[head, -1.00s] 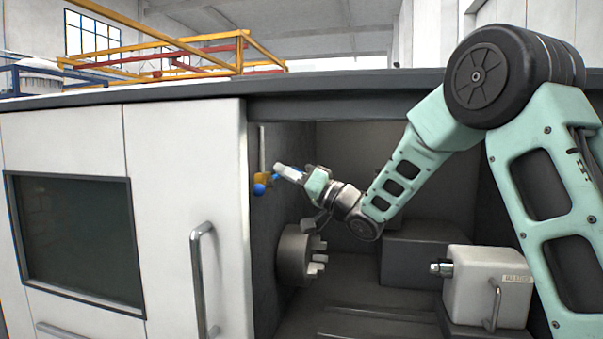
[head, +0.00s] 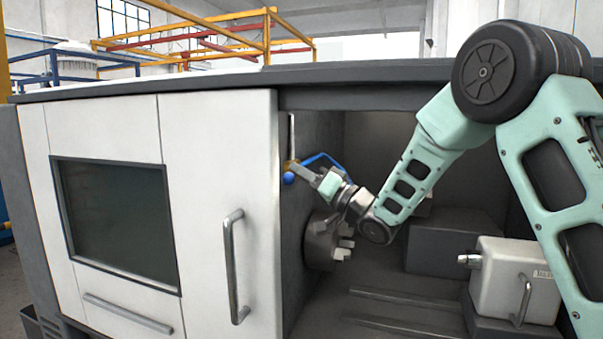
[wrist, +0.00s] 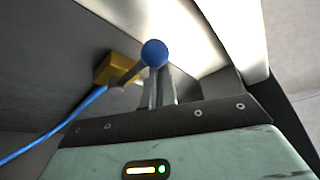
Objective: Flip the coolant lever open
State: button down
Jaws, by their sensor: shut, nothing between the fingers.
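The coolant valve has a yellow body (head: 290,164) on the left inner wall of the machine, and its lever ends in a blue ball (head: 289,178). In the wrist view the lever runs from the yellow body (wrist: 112,68) toward the right to the blue ball (wrist: 154,53). A blue hose (head: 325,156) leads away from the valve. My gripper (head: 297,170) is beside the ball in the head view. In the wrist view its fingers (wrist: 160,86) are shut and empty, right by the ball, which partly covers their tips. I cannot tell whether they touch.
A round chuck with jaws (head: 322,241) sits below my gripper. A white block with a handle (head: 513,280) stands at the lower right. The white door (head: 220,200) with a vertical handle borders the opening on the left. The compartment's middle is fairly clear.

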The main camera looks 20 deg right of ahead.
jog(key=shift+f+n+b, duration=0.2)
jog(key=shift+n+b, duration=0.1)
jog(key=shift+b, duration=0.25)
jog(key=shift+f+n+y+b, duration=0.25)
jog(key=shift+n+y+b, duration=0.2)
jog(key=shift+b, duration=0.25)
jog(key=w+d+f+n+g+y+b, duration=0.1)
jog(key=f+n+g+b, duration=0.3)
jog(key=n+b, duration=0.7)
jog(key=w+d+f+n+g+y+b, duration=0.2)
jog(key=w+f+n+g+y+b, duration=0.2)
jog(key=n+g+b, duration=0.3)
jog(key=shift+d+n+b, duration=0.3)
jog(key=shift+n+b, duration=1.6)
jog(key=shift+n, duration=0.75)
jog(key=shift+r+g, duration=0.1)
jog(key=shift+g, duration=0.2)
